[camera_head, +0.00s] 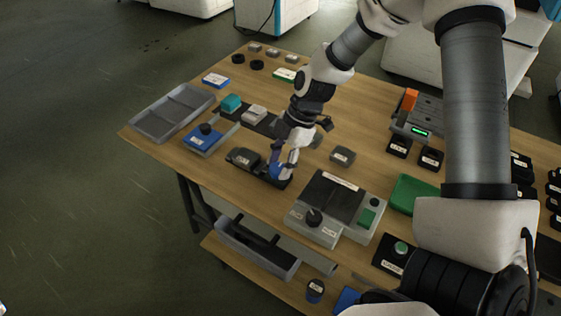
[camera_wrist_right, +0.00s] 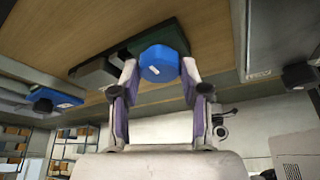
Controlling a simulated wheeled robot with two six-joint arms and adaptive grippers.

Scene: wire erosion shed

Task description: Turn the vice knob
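The vice (camera_head: 243,159) is a low dark block near the front edge of the wooden table. Its blue knob (camera_head: 274,171) is at its right end, partly hidden by my fingers. In the right wrist view the round blue knob (camera_wrist_right: 160,64) sits between the two fingertips, with a small pale mark on its face. The dark green vice body (camera_wrist_right: 123,50) shows behind it. My right gripper (camera_head: 283,166) points down at the knob; its fingertips lie against both sides of it. My left gripper is not in view.
A grey control box (camera_head: 329,196) with a black knob stands right of the vice. A blue box with a black knob (camera_head: 204,137) and a grey tray (camera_head: 152,123) are to the left. Bare wood lies left of the vice.

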